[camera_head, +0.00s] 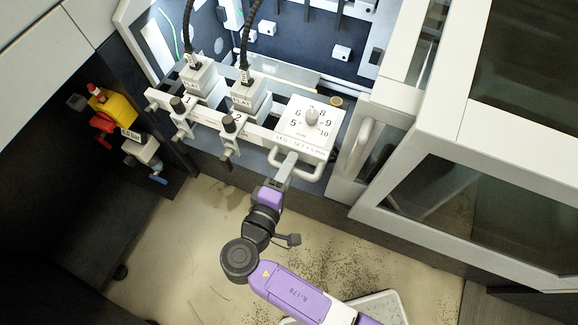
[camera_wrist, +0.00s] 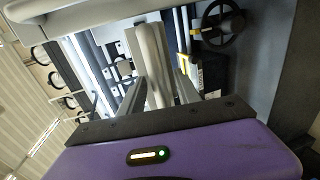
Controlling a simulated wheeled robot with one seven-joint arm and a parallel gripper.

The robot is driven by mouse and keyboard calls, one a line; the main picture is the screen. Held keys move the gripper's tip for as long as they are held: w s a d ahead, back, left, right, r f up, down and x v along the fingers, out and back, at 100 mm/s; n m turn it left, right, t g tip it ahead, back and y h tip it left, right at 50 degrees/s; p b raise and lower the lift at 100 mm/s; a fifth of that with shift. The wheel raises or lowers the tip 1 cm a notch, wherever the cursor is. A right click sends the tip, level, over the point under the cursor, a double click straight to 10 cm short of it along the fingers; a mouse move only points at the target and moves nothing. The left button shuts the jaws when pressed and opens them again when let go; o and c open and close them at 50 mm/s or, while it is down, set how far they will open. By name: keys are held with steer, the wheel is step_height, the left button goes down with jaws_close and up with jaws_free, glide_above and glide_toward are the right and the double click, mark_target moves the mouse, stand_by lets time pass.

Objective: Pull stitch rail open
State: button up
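The stitch rail (camera_head: 210,119) is a pale beam across the machine's opening in the head view. It carries two stitch heads (camera_head: 197,84) marked 1 and 2. At its right end is a white box with a numbered dial (camera_head: 312,117), and a U-shaped pale handle (camera_head: 311,177) is on the box's front. My gripper (camera_head: 288,163) reaches up to this handle from below. In the wrist view, my gripper's fingers (camera_wrist: 160,84) are apart, with a thick pale bar (camera_wrist: 152,50) between them. A small gap shows at the right finger. Firm contact cannot be made out.
A white door with a vertical handle (camera_head: 357,147) stands right of the dial box, beside a glazed cabinet (camera_head: 450,195). A yellow and red valve unit (camera_head: 113,108) is on the left. Open floor (camera_head: 190,240) lies in front. The wrist view shows a dark handwheel (camera_wrist: 223,27).

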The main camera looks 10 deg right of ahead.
steer(key=v, duration=0.7)
steer(key=shift+s+a+b, duration=0.2)
steer(key=shift+s+b, duration=0.15)
steer(key=shift+b, duration=0.05)
